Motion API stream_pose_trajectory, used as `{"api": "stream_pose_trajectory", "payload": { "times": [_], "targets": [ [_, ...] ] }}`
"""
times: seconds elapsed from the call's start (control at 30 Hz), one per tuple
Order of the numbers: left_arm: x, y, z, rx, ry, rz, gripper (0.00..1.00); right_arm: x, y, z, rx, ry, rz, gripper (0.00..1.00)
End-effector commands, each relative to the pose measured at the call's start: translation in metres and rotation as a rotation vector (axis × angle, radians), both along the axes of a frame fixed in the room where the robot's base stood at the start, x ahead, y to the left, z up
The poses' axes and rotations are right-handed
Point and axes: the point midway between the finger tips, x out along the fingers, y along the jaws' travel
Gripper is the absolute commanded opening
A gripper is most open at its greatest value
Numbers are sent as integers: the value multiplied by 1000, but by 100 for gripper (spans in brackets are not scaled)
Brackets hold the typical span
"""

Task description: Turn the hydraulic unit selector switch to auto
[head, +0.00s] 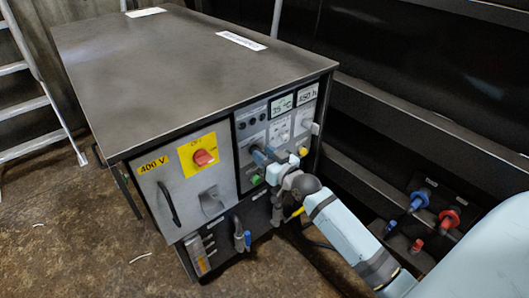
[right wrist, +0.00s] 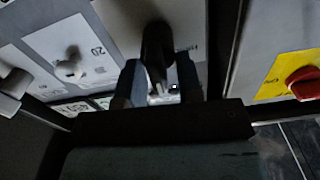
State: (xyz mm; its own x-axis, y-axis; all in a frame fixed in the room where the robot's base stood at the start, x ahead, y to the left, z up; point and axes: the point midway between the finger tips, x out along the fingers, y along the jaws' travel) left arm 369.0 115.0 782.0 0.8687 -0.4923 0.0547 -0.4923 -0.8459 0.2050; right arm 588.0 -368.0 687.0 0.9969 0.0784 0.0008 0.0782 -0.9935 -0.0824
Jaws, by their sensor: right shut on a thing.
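The hydraulic unit is a dark metal cabinet (head: 185,62) with grey control panels on its front. My right gripper (head: 262,156) reaches the narrow control panel (head: 245,130) from the right. In the right wrist view its two fingers (right wrist: 160,85) stand on either side of a dark selector switch handle (right wrist: 157,42), and it is shut on it. The head view hides most of this switch behind the gripper. I cannot read the switch position or its labels. My left gripper is not in view.
A red rotary switch on a yellow plate (head: 203,158) sits left of the gripper; it also shows in the right wrist view (right wrist: 303,82). A grey dial knob (right wrist: 70,65) is nearby. Red and blue hose couplings (head: 447,218) stand at right. A ladder (head: 40,90) stands at left.

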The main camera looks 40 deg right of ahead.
Motion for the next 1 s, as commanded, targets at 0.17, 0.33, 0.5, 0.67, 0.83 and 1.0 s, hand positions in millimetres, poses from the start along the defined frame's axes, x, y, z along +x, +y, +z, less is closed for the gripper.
{"api": "stream_pose_trajectory", "payload": {
  "times": [0.17, 0.33, 0.5, 0.67, 0.83, 1.0],
  "targets": [
    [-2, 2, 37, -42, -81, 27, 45, 0, -2, 6, 124, 14, -1, 10],
    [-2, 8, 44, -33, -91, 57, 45, 0, -3, 4, 270, 26, 0, 10],
    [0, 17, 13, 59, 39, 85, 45, 0, -5, 3, 412, 36, 0, 10],
    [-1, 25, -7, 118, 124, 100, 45, 0, -6, 0, 529, 45, 0, 10],
    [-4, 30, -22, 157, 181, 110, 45, 1, -7, -1, 624, 50, 0, 10],
    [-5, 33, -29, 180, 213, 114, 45, 1, -8, -3, 682, 56, 0, 10]
  ]
}}
